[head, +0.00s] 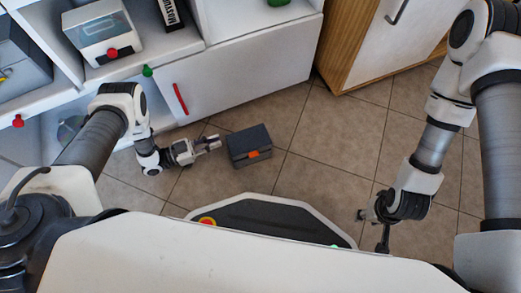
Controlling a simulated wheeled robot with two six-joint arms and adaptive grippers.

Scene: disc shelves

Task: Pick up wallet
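I cannot make out anything that is clearly a wallet. A dark grey box (243,141) with an orange tab on its front lies on the tiled floor in the head view. My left gripper (212,144) is low over the floor, just left of the box, with its fingers pointing at it. A small gap seems to separate them. The fingers are too small to tell whether they are open or shut. My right gripper (371,230) hangs at the lower right with its fingers spread, and nothing shows between them.
A white shelf unit (245,65) stands along the back left, with a red handle (180,98) on its front. A white box (98,32) with a red knob sits on it. A wooden cabinet (345,45) stands at the back right. The floor right of the dark box is clear.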

